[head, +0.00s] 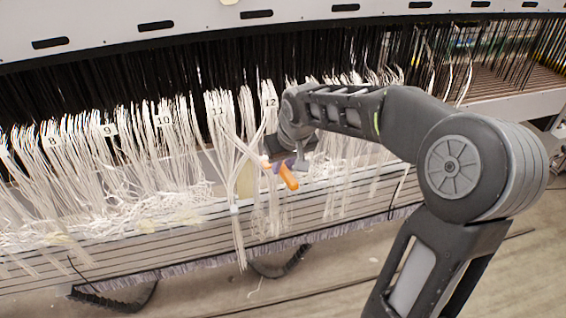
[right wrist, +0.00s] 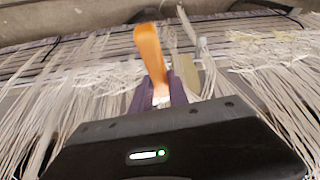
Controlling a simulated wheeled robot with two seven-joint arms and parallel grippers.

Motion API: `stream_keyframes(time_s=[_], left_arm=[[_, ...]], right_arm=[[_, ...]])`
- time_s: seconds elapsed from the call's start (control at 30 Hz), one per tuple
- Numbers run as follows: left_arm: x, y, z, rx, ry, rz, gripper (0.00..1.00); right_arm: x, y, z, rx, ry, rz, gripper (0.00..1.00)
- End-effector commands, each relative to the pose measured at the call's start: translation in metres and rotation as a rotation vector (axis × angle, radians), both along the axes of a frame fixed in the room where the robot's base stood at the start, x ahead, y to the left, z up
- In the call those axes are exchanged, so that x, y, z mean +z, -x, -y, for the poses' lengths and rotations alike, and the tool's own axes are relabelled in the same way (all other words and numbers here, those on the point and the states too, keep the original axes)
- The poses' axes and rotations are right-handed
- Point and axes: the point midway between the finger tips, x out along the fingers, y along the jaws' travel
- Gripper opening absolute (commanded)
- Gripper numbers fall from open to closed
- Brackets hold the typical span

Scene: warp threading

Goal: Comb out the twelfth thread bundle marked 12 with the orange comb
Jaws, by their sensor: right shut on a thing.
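The white thread bundle with the tag 12 (head: 270,101) hangs in the middle of the head view, just left of my right gripper. My right gripper (head: 284,167) is shut on the orange comb (head: 289,178), whose orange part sticks out past the fingers. In the right wrist view the comb (right wrist: 152,58) points away from the purple fingers (right wrist: 158,92), with white threads around it. The comb's teeth are not clear in either view. I cannot tell whether the comb touches bundle 12. My left gripper is not in view.
Bundles tagged 8, 9, 10 (head: 165,118) and 11 (head: 218,110) hang to the left. More white threads hang behind my right arm. A ridged metal beam (head: 120,252) runs below the threads. Black threads (head: 60,90) fill the back under a white slotted bar (head: 200,22).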

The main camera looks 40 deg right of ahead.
Motion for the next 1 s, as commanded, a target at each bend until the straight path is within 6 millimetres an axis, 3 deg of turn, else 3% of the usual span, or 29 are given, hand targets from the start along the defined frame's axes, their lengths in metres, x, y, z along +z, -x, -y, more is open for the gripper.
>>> stream_keyframes(time_s=[0.1, 0.47, 0.8, 1.0], left_arm=[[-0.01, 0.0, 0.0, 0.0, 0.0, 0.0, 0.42], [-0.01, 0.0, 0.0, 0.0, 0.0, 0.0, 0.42], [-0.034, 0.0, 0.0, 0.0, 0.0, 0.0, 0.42], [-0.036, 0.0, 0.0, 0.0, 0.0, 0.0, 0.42]], right_arm=[[-0.012, -0.001, 0.0, 0.001, 0.001, 0.002, 0.0], [-0.012, 0.0, 0.0, 0.0, 0.0, 0.0, 0.0], [-0.044, -0.004, 0.001, 0.0, 0.0, 0.0, 0.0], [-0.047, -0.005, 0.002, 0.0, 0.002, 0.004, 0.0]])
